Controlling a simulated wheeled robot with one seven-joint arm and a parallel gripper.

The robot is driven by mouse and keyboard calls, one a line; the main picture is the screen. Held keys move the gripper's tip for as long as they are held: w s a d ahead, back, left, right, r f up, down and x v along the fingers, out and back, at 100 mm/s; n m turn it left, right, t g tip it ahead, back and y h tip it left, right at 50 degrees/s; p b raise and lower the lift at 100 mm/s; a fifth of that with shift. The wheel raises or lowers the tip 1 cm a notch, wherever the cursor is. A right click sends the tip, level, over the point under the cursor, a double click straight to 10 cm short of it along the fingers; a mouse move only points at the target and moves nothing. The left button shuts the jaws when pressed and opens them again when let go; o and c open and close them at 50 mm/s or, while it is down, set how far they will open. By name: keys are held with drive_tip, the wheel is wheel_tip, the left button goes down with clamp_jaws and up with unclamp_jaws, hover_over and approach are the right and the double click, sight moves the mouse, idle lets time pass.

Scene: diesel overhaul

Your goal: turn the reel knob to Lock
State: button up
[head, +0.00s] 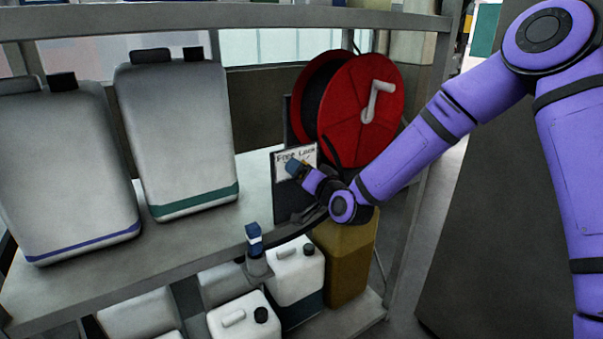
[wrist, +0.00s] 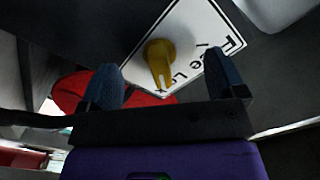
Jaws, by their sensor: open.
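The yellow reel knob (wrist: 158,50) sits on a white label plate (wrist: 203,38) in the wrist view. The plate reads "Free" and "Lock", turned nearly upside down in that view, and part of the "Lock" word lies behind the knob. My gripper (wrist: 163,80) is open, with its blue fingertips either side of the knob in the picture; I see no contact. In the head view the label plate (head: 308,152) stands below the red reel (head: 372,100), and my gripper (head: 294,167) is in front of it, largely hiding the knob.
Two large grey jugs (head: 178,135) stand on the shelf (head: 110,275) to the left. A blue-topped item (head: 254,236) stands near the shelf's front edge. White canisters (head: 297,275) and a tan container (head: 345,265) are below.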

drive_tip(key=shift+s, duration=0.1)
drive_tip(key=v, duration=0.6)
drive_tip(key=shift+s+d, duration=0.3)
drive_tip(key=s+d+r+n+g+h, duration=0.2)
drive_tip(key=s+d+r+g+h, duration=0.15)
drive_tip(key=s+d+r, duration=0.35)
drive_tip(key=s+d+r+n+g+h, duration=0.1)
drive_tip(key=s+d+r+g+h, duration=0.25)
drive_tip(key=d, duration=0.65)
drive_tip(key=s+d+r+g+h, duration=0.1)
drive_tip(key=s+d+r, duration=0.1)
drive_tip(key=s, duration=0.5)
drive_tip(key=s+d+r+m+g+h, duration=0.1)
drive_tip(key=s+d+r, duration=0.1)
drive_tip(key=s+d, duration=0.3)
drive_tip(key=s+d+r+h, duration=0.1)
drive_tip(key=s+d+r, duration=0.1)
drive_tip(key=s, duration=0.8)
drive_tip(key=shift+s+d+r+m+g, duration=0.25)
drive_tip(key=shift+d+r+m+g, duration=0.15)
drive_tip(key=shift+d, duration=0.4)
